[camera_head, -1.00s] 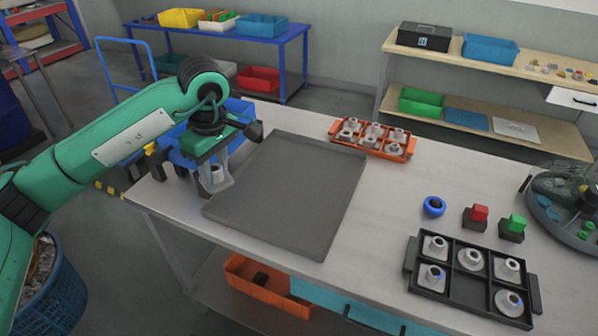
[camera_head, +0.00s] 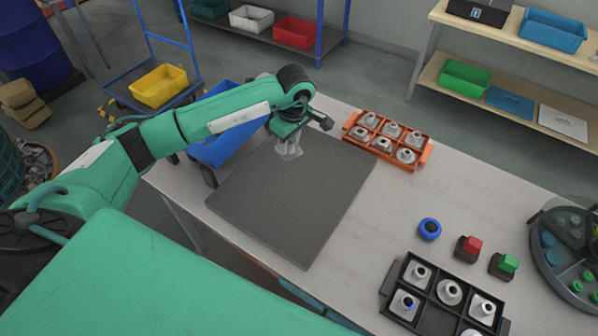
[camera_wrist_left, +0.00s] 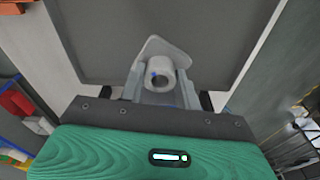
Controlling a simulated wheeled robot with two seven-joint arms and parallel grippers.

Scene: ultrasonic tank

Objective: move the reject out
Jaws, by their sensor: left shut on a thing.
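My left gripper (camera_head: 288,152) is shut on a grey metal flanged part (camera_wrist_left: 160,70) with a round hollow neck and a small blue mark on it. The wrist view shows this part between the fingers, over the dark grey mat (camera_head: 290,205). In the head view the gripper is at the mat's far left part, and the held part is hard to make out. A black tray (camera_head: 437,320) at the lower right holds several similar grey parts, one with a blue mark; its lower edge is cut off. My right gripper is not in view.
An orange tray (camera_head: 426,157) with several grey parts stands at the table's back. A blue bin (camera_head: 212,152) is beside the table's left end. A blue round item (camera_head: 429,229), a red button (camera_head: 469,246) and a green button (camera_head: 505,264) stand near the black tray.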

